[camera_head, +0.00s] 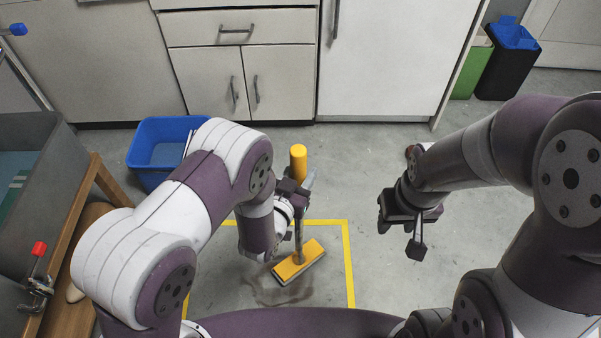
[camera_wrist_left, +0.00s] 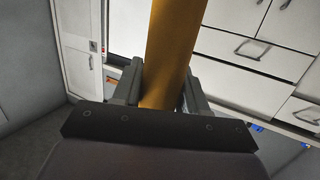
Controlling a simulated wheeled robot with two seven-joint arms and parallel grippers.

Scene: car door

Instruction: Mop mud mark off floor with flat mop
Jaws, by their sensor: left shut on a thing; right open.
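The flat mop has a yellow head (camera_head: 300,262) and an upright handle with a yellow grip (camera_head: 298,160). Its head rests on the floor inside a yellow taped outline. My left gripper (camera_head: 292,190) is shut on the mop handle; the left wrist view shows the yellow handle (camera_wrist_left: 172,55) between the fingers. A brownish mud mark (camera_head: 283,294) lies on the grey floor just below the mop head, and the head may cover part of it. My right gripper (camera_head: 400,232) is open and empty, to the right of the taped outline.
A blue bin (camera_head: 160,148) stands at the left by the white cabinets (camera_head: 245,60). A grey sink (camera_head: 38,150) on a wooden frame is at the far left. Green and black bins (camera_head: 508,65) stand at the back right. The floor between the outline and the cabinets is clear.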

